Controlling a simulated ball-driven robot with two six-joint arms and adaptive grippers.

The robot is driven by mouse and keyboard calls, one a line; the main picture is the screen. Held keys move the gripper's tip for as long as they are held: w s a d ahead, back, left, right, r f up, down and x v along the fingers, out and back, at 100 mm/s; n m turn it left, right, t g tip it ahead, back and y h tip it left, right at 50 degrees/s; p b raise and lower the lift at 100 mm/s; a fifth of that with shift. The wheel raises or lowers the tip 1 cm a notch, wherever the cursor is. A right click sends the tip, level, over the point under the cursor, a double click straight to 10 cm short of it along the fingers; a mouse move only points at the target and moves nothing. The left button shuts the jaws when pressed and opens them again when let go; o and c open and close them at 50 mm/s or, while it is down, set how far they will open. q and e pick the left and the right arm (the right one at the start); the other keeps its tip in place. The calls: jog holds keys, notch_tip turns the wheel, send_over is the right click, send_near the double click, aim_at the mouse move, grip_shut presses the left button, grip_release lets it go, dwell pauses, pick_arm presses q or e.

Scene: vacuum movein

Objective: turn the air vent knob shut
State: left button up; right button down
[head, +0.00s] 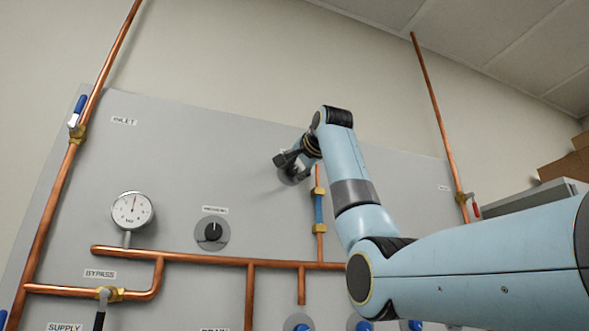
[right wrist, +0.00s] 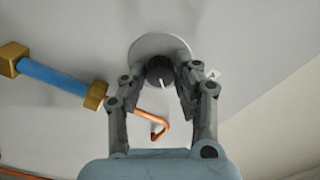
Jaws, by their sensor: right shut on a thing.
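The air vent knob (right wrist: 160,72) is a dark round knob with a white pointer line, on a pale round plate (right wrist: 150,43) in the right wrist view. My right gripper (right wrist: 160,82) has a finger on each side of it and is shut on it. In the head view my right gripper (head: 293,163) is against the upper part of the grey panel and mostly hides the knob. A small white label beside the fingers is partly covered and I cannot read it fully. My left gripper is not in view.
A second black knob (head: 213,231) and a round gauge (head: 132,210) are on the panel (head: 180,160) to the left. Copper pipes (head: 200,257) run below. A blue-sleeved pipe with brass fittings (right wrist: 52,76) passes close to my right gripper.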

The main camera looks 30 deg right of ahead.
jog(key=n, duration=0.4)
jog(key=shift+n, duration=0.4)
jog(key=n, duration=0.4)
jog(key=shift+f+n, duration=0.1)
jog(key=shift+n, duration=0.2)
jog(key=n, duration=0.4)
jog(key=shift+n, duration=2.1)
jog(key=c, duration=1)
grip_release()
jog(key=shift+s, duration=0.1)
